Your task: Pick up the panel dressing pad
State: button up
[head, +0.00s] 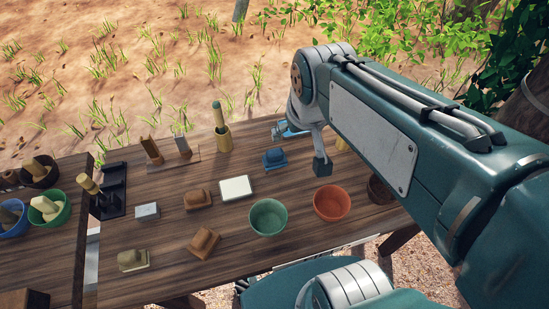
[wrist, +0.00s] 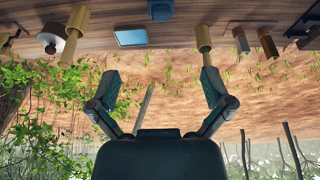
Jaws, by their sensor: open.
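Several block-shaped pads lie on the wooden table; I cannot tell for certain which is the panel dressing pad. There is a blue one (head: 274,159), two brown ones (head: 198,199) (head: 204,242), a grey one (head: 147,211) and a beige one (head: 133,260). The blue one also shows at the top edge of the wrist view (wrist: 160,9). My gripper (wrist: 160,78) is open and empty, its two fingers spread wide. In the head view it hangs above the table's back right, partly hidden by my arm, right of the blue pad.
A white square tile (head: 236,188), a green bowl (head: 268,217) and an orange bowl (head: 331,203) stand on the table (head: 175,273). A light-blue tile (wrist: 130,37) lies near the back edge. A yellow holder (head: 223,138) stands upright left of the blue pad.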

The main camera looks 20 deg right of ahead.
jog(key=w+f+g, duration=0.2)
jog(key=w+f, duration=0.5)
jog(key=w, duration=0.2)
jog(key=g, duration=0.2)
send_near(274, 149)
jog(key=shift+s+d+f, duration=0.15)
jog(key=shift+s, duration=0.35)
notch_tip(274, 149, down, 6)
jog(key=shift+w+r, duration=0.1)
jog(key=f, duration=0.5)
jog(key=shift+w+a+f, duration=0.15)
jog(key=shift+w+a, duration=0.05)
jog(key=shift+w, duration=0.1)
